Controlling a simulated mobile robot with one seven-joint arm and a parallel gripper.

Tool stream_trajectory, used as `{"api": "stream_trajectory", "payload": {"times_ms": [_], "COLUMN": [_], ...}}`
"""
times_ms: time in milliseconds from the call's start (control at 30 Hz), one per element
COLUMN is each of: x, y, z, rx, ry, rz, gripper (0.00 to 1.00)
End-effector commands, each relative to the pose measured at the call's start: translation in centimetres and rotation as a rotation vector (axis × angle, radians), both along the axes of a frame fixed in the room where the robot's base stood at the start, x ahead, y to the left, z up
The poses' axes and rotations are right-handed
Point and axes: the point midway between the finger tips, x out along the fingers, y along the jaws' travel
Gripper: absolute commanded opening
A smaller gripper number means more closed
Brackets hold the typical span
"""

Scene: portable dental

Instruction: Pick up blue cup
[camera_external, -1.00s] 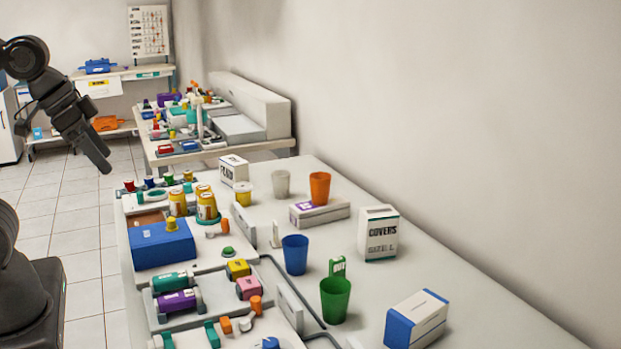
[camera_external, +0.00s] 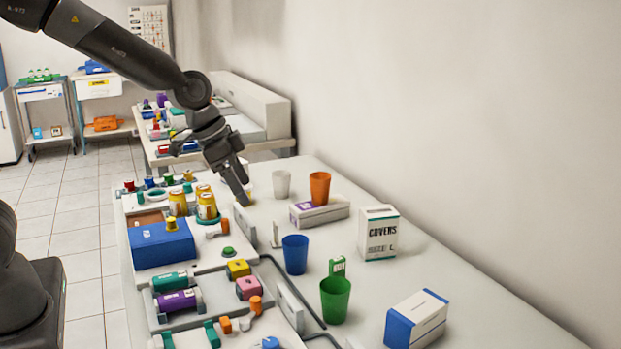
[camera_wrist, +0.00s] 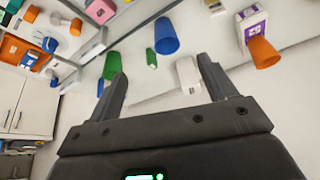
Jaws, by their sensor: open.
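The blue cup (camera_external: 295,254) stands upright on the white table, between the green cup (camera_external: 335,299) in front and the orange cup (camera_external: 320,188) behind. In the wrist view the blue cup (camera_wrist: 166,36) shows near the top middle, beyond my fingertips and roughly between them. My gripper (camera_external: 245,200) is above the table, behind and to the left of the blue cup in the external view. In the wrist view my gripper (camera_wrist: 160,75) has its two fingers spread wide with nothing held between them.
A white cup (camera_external: 281,184) stands at the back. A box marked COVERS (camera_external: 379,233) and a blue-white box (camera_external: 416,319) stand to the right. A tray with bottles and a blue box (camera_external: 162,245) lies left. The table's right side is partly clear.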

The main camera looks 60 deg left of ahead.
Motion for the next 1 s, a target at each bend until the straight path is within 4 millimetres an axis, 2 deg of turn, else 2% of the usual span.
{"api": "stream_trajectory", "payload": {"times_ms": [33, 100, 300, 567, 800, 1000], "x": [1.4, 3.0, 6.3, 7.8, 9.0, 9.5], "y": [0.0, -0.1, -0.2, -0.3, -1.0, -1.2], "z": [-1.6, -3.3, -7.2, -9.6, -12.7, -13.9], "rx": [-0.003, -0.007, -0.014, -0.017, -0.017, -0.016], "ry": [0.009, 0.011, 0.012, 0.013, 0.013, 0.012], "rz": [-0.012, -0.029, -0.063, -0.077, -0.077, -0.076], "gripper": [0.77, 0.77, 0.77, 0.77, 0.77, 0.77]}}
